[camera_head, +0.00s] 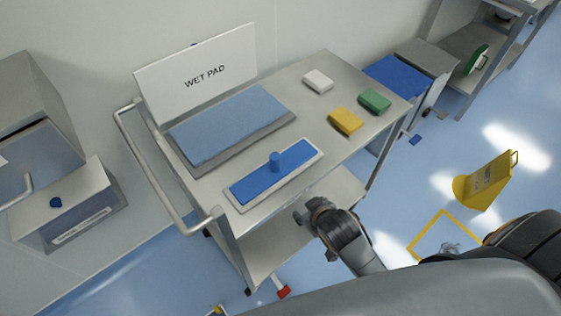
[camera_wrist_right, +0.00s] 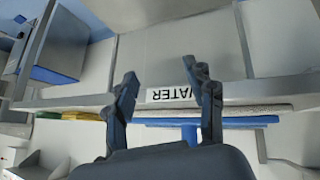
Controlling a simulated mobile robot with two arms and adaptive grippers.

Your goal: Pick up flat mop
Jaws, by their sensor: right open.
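The flat mop (camera_head: 273,174) is a long blue pad with a short upright blue knob. It lies in a shallow pale tray (camera_head: 236,206) at the near edge of the steel cart top. In the right wrist view, which looks upside down, the blue mop (camera_wrist_right: 240,122) shows edge-on, with its knob partly seen between the fingers. My right gripper (camera_head: 306,214) is beside the cart's near edge, apart from the mop. Its two fingers (camera_wrist_right: 163,85) are spread with nothing held. My left gripper is not in view.
A WET PAD sign (camera_head: 200,75) stands behind a blue wet pad (camera_head: 230,125) on the cart. Yellow (camera_head: 345,121), green (camera_head: 374,101) and white (camera_head: 318,81) blocks lie at right. A handrail (camera_head: 160,170) bounds the left end. A yellow floor sign (camera_head: 485,182) stands right.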

